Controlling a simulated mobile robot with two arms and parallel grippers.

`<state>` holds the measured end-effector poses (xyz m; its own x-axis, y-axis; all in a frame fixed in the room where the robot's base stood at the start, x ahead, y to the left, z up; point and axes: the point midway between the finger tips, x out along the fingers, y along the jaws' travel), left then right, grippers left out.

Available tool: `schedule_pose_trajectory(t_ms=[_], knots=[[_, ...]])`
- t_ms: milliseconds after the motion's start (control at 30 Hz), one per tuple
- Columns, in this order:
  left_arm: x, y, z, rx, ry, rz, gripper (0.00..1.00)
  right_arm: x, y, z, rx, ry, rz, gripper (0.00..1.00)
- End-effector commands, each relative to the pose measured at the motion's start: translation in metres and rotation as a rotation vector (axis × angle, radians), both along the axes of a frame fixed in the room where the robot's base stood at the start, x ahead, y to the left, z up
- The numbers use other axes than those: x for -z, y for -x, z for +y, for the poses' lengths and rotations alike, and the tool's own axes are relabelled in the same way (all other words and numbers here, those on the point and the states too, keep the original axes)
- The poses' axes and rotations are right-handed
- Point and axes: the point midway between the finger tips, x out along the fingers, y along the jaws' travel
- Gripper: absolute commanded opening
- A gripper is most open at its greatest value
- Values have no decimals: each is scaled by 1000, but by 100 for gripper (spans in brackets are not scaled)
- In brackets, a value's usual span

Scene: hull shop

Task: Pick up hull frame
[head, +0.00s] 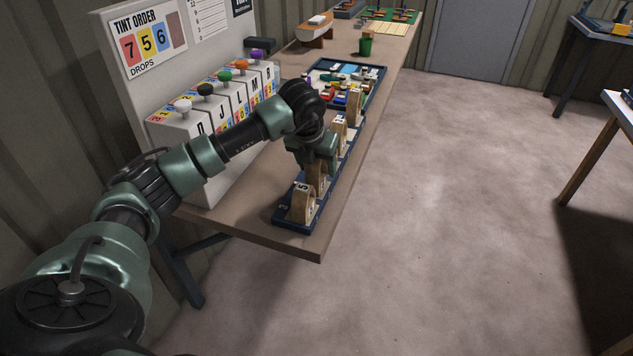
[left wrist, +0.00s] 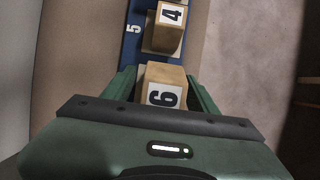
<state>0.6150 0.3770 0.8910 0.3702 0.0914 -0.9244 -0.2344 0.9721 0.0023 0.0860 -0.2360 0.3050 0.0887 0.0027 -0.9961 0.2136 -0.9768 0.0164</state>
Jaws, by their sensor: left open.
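Wooden hull frames with black numbers stand in a row on a long blue rack (head: 283,222) at the table's right edge. In the head view, my left gripper (head: 318,163) points down over a partly hidden frame (head: 318,180), just behind the nearest frame (head: 303,206). More frames (head: 339,132) stand beyond it. In the left wrist view, a frame marked 6 (left wrist: 162,92) lies between the open fingers of my left gripper (left wrist: 164,84). Whether the fingers touch it I cannot tell. A frame marked 4 (left wrist: 168,28) stands ahead on the rack. My right gripper is out of view.
A white dispenser with coloured knobs (head: 215,115) stands left of the rack. A dark tray of small coloured parts (head: 346,80), a green cup (head: 366,45) and a boat hull model (head: 315,30) are farther back on the table (head: 245,212).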

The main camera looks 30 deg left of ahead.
Motion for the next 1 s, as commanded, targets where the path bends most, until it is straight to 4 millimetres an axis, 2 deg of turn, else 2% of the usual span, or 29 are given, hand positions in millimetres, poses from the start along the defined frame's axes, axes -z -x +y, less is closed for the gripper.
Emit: schedule_pose_trajectory(t_ms=[33,267,467,500,800,1000], knots=[[7,-2,0,0,0,-1,58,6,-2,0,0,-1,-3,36],[5,-3,1,1,-1,-2,58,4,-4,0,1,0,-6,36],[5,-3,1,1,-1,-2,3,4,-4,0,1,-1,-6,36],[5,-3,1,0,0,-2,0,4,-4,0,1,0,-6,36],[3,-3,1,0,-1,-3,0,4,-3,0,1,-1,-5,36],[-13,-4,1,0,-1,-6,0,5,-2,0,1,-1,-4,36]])
